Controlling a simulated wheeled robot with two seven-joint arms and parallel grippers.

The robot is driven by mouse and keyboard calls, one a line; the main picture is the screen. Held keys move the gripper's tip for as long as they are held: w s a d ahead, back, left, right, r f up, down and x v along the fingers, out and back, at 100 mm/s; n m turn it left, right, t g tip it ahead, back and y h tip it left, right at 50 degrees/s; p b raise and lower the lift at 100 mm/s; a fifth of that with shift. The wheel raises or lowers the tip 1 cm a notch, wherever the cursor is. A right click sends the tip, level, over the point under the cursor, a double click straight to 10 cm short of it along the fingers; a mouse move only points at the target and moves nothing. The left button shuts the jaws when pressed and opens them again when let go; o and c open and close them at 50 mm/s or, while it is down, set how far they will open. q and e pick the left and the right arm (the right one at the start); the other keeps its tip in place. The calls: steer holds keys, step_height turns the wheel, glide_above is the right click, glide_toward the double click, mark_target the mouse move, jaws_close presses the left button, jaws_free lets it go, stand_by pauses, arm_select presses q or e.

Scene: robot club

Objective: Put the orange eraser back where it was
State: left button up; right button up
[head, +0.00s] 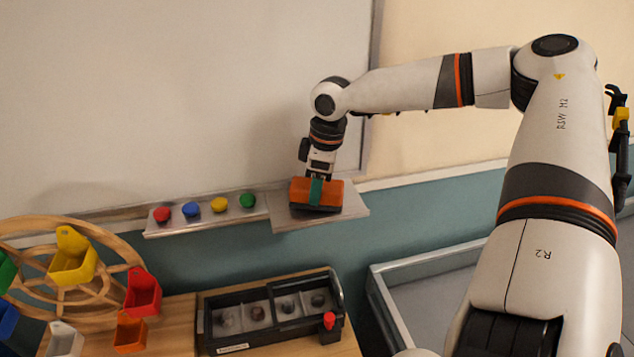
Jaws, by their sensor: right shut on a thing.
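The orange eraser (300,191) has a dark underside and a green band around its middle. It is at the right end of the metal whiteboard ledge (283,223), over a wider flat plate. My right gripper (317,180) is above it, shut on the eraser from the top. I cannot tell whether the eraser rests on the plate or hangs just above it. The fingertips are partly hidden against the eraser. My left gripper is not in view.
Red, blue, yellow and green round pieces (219,204) sit on the ledge left of the eraser. Below are a wooden wheel with coloured buckets (72,258) and a black compartment box (270,312) on a wooden table. A grey-rimmed bin (385,310) stands at right.

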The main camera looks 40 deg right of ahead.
mark_target(325, 183)
steer(key=shift+w+f+p, duration=0.15)
steer(key=shift+f+p, duration=0.1)
steer(key=shift+p, duration=0.05)
steer(key=shift+c, duration=0.4)
steer(key=shift+w+d+f, duration=0.1)
steer(key=shift+f, duration=0.15)
steer(key=o, duration=1.1)
steer(key=r, duration=0.4)
steer(key=s+r+b, duration=0.1)
steer(key=r, duration=0.3)
steer(key=d+r, duration=0.1)
steer(key=r, duration=0.3)
steer(key=shift+s, duration=0.2)
